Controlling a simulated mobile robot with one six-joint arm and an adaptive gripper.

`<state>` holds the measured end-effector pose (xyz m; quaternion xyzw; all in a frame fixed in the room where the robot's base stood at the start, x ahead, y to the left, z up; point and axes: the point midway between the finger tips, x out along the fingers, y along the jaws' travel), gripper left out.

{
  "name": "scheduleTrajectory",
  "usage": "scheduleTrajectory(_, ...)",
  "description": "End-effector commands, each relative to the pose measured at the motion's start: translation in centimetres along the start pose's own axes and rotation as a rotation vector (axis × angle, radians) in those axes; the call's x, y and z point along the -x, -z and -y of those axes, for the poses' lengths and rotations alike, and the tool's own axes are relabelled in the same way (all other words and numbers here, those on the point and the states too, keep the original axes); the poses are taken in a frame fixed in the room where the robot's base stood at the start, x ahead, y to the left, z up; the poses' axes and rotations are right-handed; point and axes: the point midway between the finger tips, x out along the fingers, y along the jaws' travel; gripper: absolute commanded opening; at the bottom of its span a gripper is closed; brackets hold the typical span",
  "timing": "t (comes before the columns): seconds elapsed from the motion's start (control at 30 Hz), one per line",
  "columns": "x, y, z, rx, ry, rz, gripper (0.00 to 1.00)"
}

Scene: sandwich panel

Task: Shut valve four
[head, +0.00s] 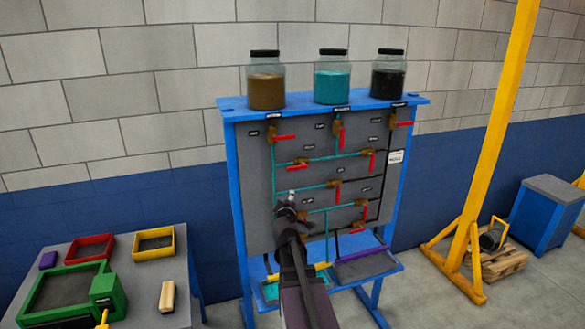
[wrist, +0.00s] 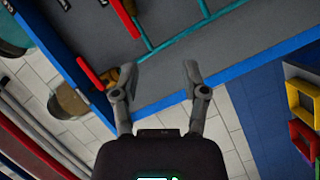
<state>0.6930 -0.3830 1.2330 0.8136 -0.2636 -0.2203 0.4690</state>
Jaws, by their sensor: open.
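The grey panel (head: 258,205) carries teal pipes and several brass valves with red handles. Its labels are too small to read, so I cannot tell which valve is number four. The top left valve (head: 285,137) has its handle sideways; the top middle valve (head: 342,136) has its handle upright. My gripper (head: 290,204) is in front of the panel's lower left part, and my arm hides some of the panel below. In the wrist view my gripper (wrist: 160,75) is open with nothing between its fingers. A red valve handle (wrist: 91,74) lies left of the left finger.
Three jars (head: 332,80) stand on the blue top shelf. Trays (head: 365,266) sit below the panel. A table with coloured bins (head: 153,244) stands at left. A yellow post (head: 486,145) and a blue cabinet (head: 547,215) stand at right, with clear floor between post and panel.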

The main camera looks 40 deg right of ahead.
Motion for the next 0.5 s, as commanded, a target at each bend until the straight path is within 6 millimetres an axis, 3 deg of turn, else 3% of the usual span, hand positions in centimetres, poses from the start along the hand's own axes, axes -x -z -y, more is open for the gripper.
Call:
scheduleTrajectory(0.03, -0.8, -0.3, -1.4, 0.046, -0.022, -0.037, 0.57)
scheduleTrajectory(0.2, -2.3, -1.1, -4.5, 0.216, -0.061, -0.177, 0.57)
scheduleTrajectory(0.5, -3.3, -2.9, -6.3, 0.453, -0.035, -0.353, 0.57)
